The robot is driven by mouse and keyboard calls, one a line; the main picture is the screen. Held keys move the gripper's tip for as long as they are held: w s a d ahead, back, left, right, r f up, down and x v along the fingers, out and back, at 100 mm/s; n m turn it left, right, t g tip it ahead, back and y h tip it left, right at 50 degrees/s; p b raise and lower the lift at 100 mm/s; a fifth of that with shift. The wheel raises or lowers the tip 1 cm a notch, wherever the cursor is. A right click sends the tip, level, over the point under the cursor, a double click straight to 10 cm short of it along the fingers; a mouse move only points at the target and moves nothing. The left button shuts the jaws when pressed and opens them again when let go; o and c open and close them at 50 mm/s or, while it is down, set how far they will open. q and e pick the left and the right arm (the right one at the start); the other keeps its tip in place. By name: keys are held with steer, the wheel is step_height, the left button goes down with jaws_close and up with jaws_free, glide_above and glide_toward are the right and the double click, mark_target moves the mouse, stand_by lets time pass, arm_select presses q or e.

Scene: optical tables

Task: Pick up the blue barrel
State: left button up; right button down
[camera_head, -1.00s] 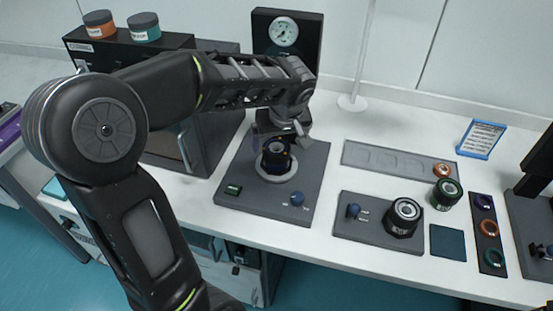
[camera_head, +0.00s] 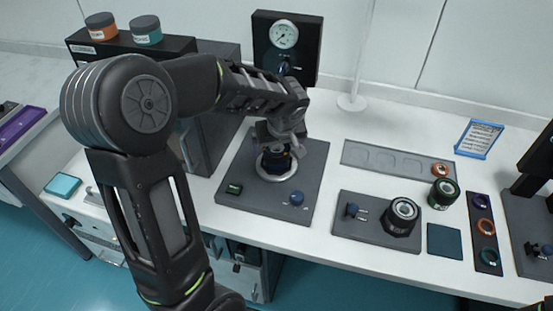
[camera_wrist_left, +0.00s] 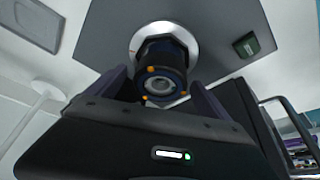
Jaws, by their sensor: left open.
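The blue barrel (camera_head: 275,163) is a short dark cylinder with a blue band. It stands upright on the pale round disc (camera_head: 279,176) of a grey base plate (camera_head: 237,203). My left gripper (camera_head: 277,153) is over it from above and hides much of it in the head view. In the left wrist view, the barrel (camera_wrist_left: 165,62) shows its ringed end with small orange dots, between the two open fingers of the left gripper (camera_wrist_left: 163,88). I cannot tell whether the fingers touch it.
A pressure gauge (camera_head: 284,35) on a black panel stands behind the plate. A dark box (camera_head: 215,65) is to the left. At right are another plate with a black barrel (camera_head: 402,214), a green-ringed barrel (camera_head: 444,192), a shallow tray (camera_head: 375,160) and a ring holder (camera_head: 485,240).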

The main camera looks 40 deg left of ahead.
arm_select(q)
steer(key=c, duration=1.6)
steer(key=shift+r, duration=0.1)
steer(key=shift+r+b, duration=0.6)
steer(key=shift+r, duration=1.1)
steer(key=s+d+b, duration=0.5)
steer(key=s+d, duration=0.6)
steer(key=d, duration=0.2)
steer(key=shift+s+d+b, duration=0.3)
steer(key=shift+s, duration=0.1)
